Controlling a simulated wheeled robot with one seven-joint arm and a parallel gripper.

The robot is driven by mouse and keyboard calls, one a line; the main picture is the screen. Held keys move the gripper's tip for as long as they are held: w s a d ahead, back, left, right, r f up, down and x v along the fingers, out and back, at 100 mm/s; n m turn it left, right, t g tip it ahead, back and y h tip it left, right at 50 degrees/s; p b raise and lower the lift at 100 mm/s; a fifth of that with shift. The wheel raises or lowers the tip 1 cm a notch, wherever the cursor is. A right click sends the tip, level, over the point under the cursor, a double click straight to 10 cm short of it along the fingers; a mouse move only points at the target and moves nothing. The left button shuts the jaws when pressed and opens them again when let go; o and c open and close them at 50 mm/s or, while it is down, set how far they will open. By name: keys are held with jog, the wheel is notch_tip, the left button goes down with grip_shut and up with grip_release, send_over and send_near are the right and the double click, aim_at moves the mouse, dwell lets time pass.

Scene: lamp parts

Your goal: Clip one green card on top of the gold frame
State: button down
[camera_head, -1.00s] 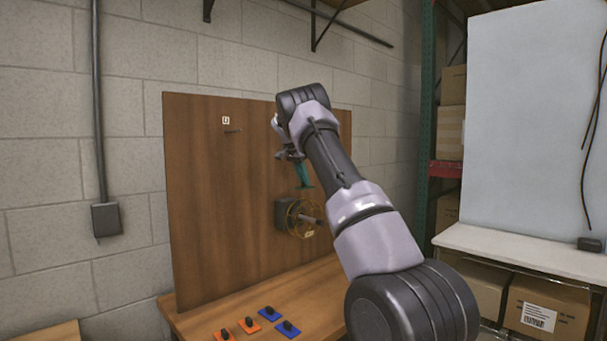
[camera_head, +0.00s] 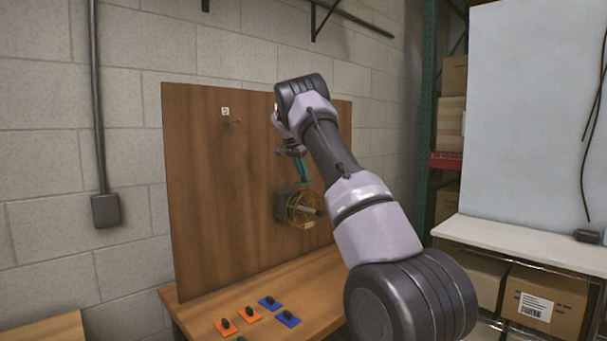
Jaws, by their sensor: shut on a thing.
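The gold frame (camera_head: 304,209) is a round wire cage mounted on a dark box on the upright wooden board. My gripper (camera_head: 298,157) points down above the frame, partly hidden by my own wrist and arm. It is shut on a green card (camera_head: 301,171), which hangs below the jaws. The card's lower end meets the top edge of the frame in the picture. I cannot tell whether it touches the frame or is in front of it.
Two orange cards (camera_head: 225,327) and two blue cards (camera_head: 269,302) with black clips lie on the wooden table (camera_head: 205,300). Shelving with boxes (camera_head: 541,306) stands at right.

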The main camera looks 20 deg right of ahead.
jog(key=shift+f, duration=1.1)
dwell(1.2)
jog(key=c, duration=0.7)
grip_release()
jog(key=shift+c, duration=0.2)
jog(key=shift+r, duration=0.1)
jog(key=v, duration=1)
jog(key=s+a+r+n+t+y, duration=0.1)
jog(key=s+a+r+n+y, duration=0.15)
jog(key=s, duration=0.55)
jog(key=s+a+r+n+t+y, duration=0.1)
jog(key=s+a+r, duration=0.25)
jog(key=s, duration=0.45)
jog(key=s+a+r+n+t+y, duration=0.15)
jog(key=s+r, duration=0.25)
jog(key=s, duration=0.4)
jog(key=s+a+f+n+t, duration=0.1)
jog(key=s+a+f, duration=0.3)
jog(key=s, duration=0.7)
jog(key=s+a+f+n+t+y, duration=0.1)
jog(key=s+a+f+n, duration=0.2)
jog(key=s, duration=0.9)
jog(key=a+f, duration=0.1)
jog(key=a, duration=0.2)
jog(key=shift+s+f+n, duration=0.25)
jog(key=shift+f+n, duration=0.15)
